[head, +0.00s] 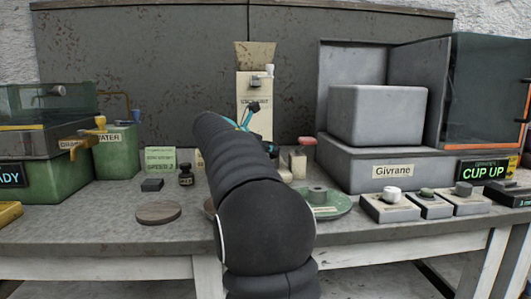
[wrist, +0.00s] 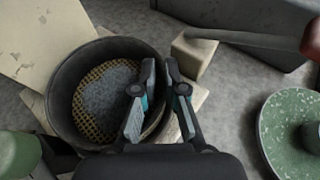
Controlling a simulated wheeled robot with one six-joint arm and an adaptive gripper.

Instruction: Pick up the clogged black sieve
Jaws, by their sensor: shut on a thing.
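The clogged black sieve (wrist: 62,88) is a round black-rimmed pan in the wrist view, left of the middle. Its yellow mesh (wrist: 90,120) is covered in the centre by a grey caked patch. My gripper (wrist: 160,68) is shut on the sieve's right-hand wall, with one finger on the inner side and one outside. In the head view my gripper (head: 248,116) shows only partly beyond my dark arm, and I cannot make out the sieve there.
A green speckled disc (wrist: 270,125) lies right of the gripper. A red-ended handle (wrist: 250,39) runs above it. On the bench are a wooden disc (head: 158,213), a small dark bottle (head: 186,176), a grey Givrane machine (head: 350,165) and several knobbed blocks (head: 390,210).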

